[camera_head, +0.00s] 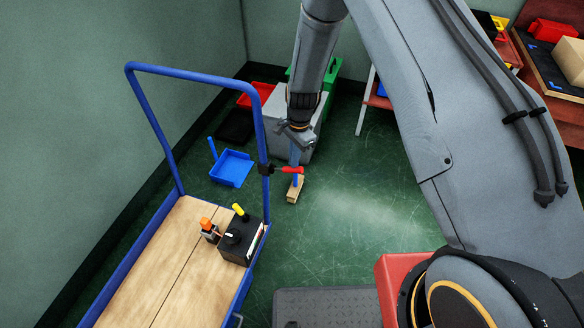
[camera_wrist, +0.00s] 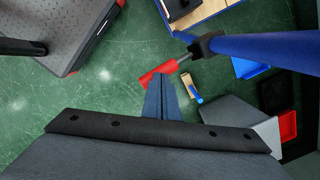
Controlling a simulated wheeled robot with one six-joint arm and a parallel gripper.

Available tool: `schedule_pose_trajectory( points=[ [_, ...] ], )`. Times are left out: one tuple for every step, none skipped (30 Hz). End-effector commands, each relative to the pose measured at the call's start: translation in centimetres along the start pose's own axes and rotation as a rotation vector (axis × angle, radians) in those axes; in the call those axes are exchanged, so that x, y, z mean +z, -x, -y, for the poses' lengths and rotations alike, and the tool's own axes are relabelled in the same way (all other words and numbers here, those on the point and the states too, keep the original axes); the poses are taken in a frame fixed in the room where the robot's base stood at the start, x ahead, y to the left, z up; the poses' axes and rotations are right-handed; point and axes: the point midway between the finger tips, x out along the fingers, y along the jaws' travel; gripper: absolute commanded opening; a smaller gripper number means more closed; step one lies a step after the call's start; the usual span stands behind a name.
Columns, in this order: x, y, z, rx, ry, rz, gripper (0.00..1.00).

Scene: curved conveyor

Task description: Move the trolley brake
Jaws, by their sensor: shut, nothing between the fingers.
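The trolley (camera_head: 160,270) has a blue tube frame and a wooden deck, at the left of the head view. Its brake is a red lever (camera_head: 292,169) on a black clamp (camera_head: 266,169) on the right handle post. In the wrist view the red lever (camera_wrist: 148,78) sticks out from the black clamp (camera_wrist: 205,45) on the blue post (camera_wrist: 270,47). My gripper (camera_head: 296,163) points down, its blue fingers shut and empty, right at the lever. In the wrist view my gripper (camera_wrist: 161,80) overlaps part of the lever; I cannot tell whether they touch.
A black box (camera_head: 240,240) and an orange-topped item (camera_head: 208,230) stand on the trolley deck. A wooden brush (camera_head: 295,189) and a blue dustpan (camera_head: 231,168) lie on the green floor. A grey bin (camera_head: 304,130) stands behind. The floor right of the lever is clear.

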Motion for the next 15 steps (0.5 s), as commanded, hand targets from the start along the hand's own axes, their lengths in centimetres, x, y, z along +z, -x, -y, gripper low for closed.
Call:
schedule_pose_trajectory(
  points=[
    [0.0,0.0,0.0,0.000,0.000,0.000,0.00],
    [0.0,0.0,0.0,0.000,0.000,0.000,0.00],
    [0.0,-0.2,0.0,0.000,0.000,0.000,0.00],
    [0.0,-0.3,0.0,0.000,0.000,0.000,0.00],
    [-0.1,-0.5,0.0,0.000,0.000,0.000,0.00],
    [-0.1,-0.8,0.0,0.000,0.000,0.000,0.00],
    [-0.1,-1.1,0.0,0.001,0.000,0.000,0.00],
    [-0.2,-1.4,0.0,0.000,0.001,0.000,0.00],
    [-0.2,-1.8,0.0,0.000,0.001,0.000,0.00],
    [-0.2,-2.1,0.1,0.000,0.001,0.000,0.00],
    [-0.3,-2.5,0.1,0.000,0.001,0.000,0.00],
    [-0.3,-2.9,0.1,0.000,0.001,0.000,0.00],
    [-0.4,-3.2,0.1,0.000,0.001,0.000,0.00],
    [-0.4,-3.6,0.0,0.001,0.001,0.000,0.00],
    [-0.4,-4.0,0.0,0.001,0.001,0.000,0.00]
  ],
)
